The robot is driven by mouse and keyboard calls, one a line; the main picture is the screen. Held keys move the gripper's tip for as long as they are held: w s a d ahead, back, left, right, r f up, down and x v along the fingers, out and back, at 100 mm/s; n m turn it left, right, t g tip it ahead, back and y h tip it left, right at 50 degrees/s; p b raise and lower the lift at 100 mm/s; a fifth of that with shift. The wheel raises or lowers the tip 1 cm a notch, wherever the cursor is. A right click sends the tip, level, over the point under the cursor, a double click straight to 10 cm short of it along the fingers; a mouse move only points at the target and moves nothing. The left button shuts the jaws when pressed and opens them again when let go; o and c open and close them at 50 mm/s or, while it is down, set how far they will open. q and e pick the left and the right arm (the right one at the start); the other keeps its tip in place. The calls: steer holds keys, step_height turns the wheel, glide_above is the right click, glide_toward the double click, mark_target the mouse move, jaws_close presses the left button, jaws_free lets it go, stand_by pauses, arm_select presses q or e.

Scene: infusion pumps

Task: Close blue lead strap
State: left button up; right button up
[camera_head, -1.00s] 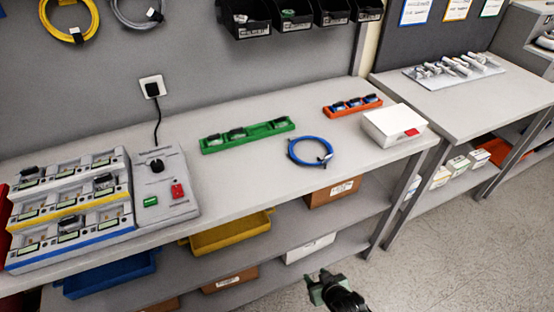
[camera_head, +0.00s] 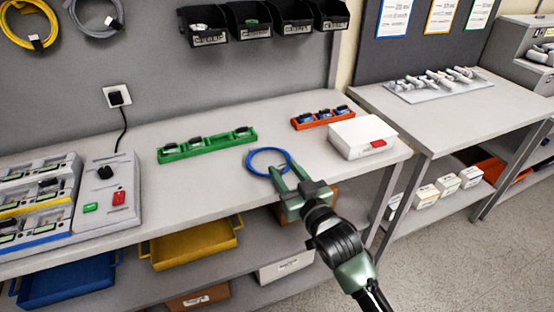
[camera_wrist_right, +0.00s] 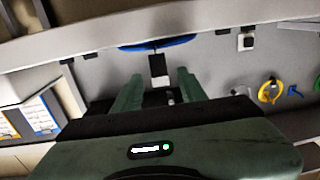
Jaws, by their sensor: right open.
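The blue lead (camera_head: 252,152) lies coiled in a ring on the grey bench near its front edge. In the right wrist view it shows as a blue arc (camera_wrist_right: 160,43) at the top. My right gripper (camera_head: 287,172) is at the bench front edge by the coil's near side. Its two fingers are apart, and no grip on the lead shows. In the wrist view a small dark and pale piece (camera_wrist_right: 158,68) appears between the fingers (camera_wrist_right: 158,84); I cannot tell what it is. The strap cannot be made out; fingers partly cover the coil's near side. My left gripper is not in view.
A green tray (camera_head: 207,148) stands left of the coil. An orange tray (camera_head: 318,122) and a white box (camera_head: 362,134) stand to its right. A grey control box (camera_head: 106,197) is farther left. Bins on the shelf below include a yellow one (camera_head: 190,249). Bench around the coil is clear.

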mark_target(282, 166)
steer(key=x, duration=0.5)
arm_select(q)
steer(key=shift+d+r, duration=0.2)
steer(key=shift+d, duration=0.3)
arm_select(e)
jaws_close()
steer(key=shift+p, duration=0.45)
steer(key=g+p, duration=0.1)
steer(key=p, duration=0.3)
steer(key=g+h+p, duration=0.1)
steer(key=g+p, duration=0.1)
steer(key=p, duration=0.3)
steer(key=w+g+p, duration=0.1)
steer(key=g+p, duration=0.1)
steer(key=p, duration=0.2)
steer(key=shift+w+a+f+h+p, duration=0.1)
steer(key=shift+a+f+h+p, duration=0.1)
steer(key=shift+f+h+p, duration=0.15)
steer(key=shift+f+g+h+p, duration=0.35)
steer(key=shift+g+p, duration=0.25)
steer(key=shift+p, duration=0.25)
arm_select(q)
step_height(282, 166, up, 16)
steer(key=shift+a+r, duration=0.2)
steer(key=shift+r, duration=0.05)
arm_select(e)
steer(key=shift+w+f, duration=0.1)
steer(key=shift+f, duration=0.05)
steer(key=shift+g, duration=0.3)
